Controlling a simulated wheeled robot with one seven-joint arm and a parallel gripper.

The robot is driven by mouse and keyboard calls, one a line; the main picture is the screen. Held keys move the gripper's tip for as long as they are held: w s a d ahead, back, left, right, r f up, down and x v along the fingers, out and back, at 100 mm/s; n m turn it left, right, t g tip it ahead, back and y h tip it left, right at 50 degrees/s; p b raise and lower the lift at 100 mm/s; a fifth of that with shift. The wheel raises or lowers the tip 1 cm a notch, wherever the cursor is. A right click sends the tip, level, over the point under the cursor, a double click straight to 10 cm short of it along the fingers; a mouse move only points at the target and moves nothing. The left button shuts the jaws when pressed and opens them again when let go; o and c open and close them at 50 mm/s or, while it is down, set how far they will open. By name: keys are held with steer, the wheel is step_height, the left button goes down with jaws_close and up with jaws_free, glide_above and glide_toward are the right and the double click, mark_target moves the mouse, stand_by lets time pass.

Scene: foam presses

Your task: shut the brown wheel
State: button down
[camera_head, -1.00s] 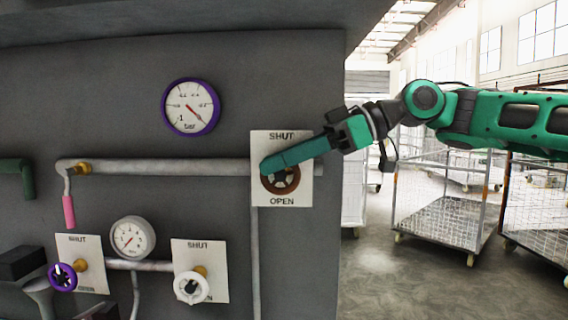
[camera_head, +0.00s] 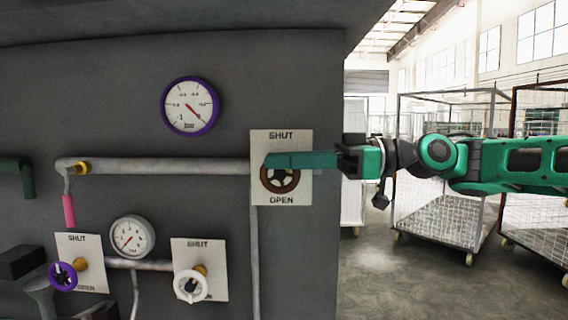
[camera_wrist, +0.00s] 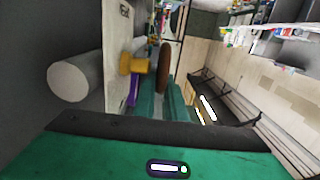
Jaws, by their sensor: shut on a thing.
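The brown wheel (camera_head: 281,184) stands in front of a white plate (camera_head: 302,192) marked SHUT at the top and OPEN at the bottom. My gripper (camera_head: 272,160) reaches in from the right, level, with its fingers at the upper rim of the wheel. The fingers cover the wheel's top part. In the wrist view the wheel (camera_wrist: 165,60) shows edge-on at the green fingers (camera_wrist: 160,100), beside a yellow valve body (camera_wrist: 134,64). My gripper is shut on the wheel's rim.
A purple wheel (camera_head: 62,275) and a white wheel (camera_head: 190,286) sit lower left, with their own plates. A purple-rimmed gauge (camera_head: 191,107) and a white gauge (camera_head: 132,236) are on the grey wall. Wire carts (camera_head: 440,220) stand at the right.

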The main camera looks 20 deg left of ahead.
steer(key=y, duration=0.3)
steer(key=d+y, duration=0.1)
steer(key=shift+w+f+g+y, duration=0.35)
steer(key=shift+f+g+y, duration=0.05)
steer(key=shift+d+f+g+y, duration=0.15)
steer(key=shift+f+g+y, duration=0.15)
steer(key=shift+y, duration=0.9)
steer(key=shift+d+f+g+y, duration=0.1)
steer(key=shift+f+g+y, duration=0.15)
steer(key=shift+y, duration=0.95)
steer(key=c, duration=1.9)
jaws_free()
steer(key=shift+w, duration=0.1)
steer(key=shift+o, duration=0.5)
steer(key=shift+r, duration=0.1)
steer(key=shift+r, duration=0.1)
steer(key=shift+d, duration=0.1)
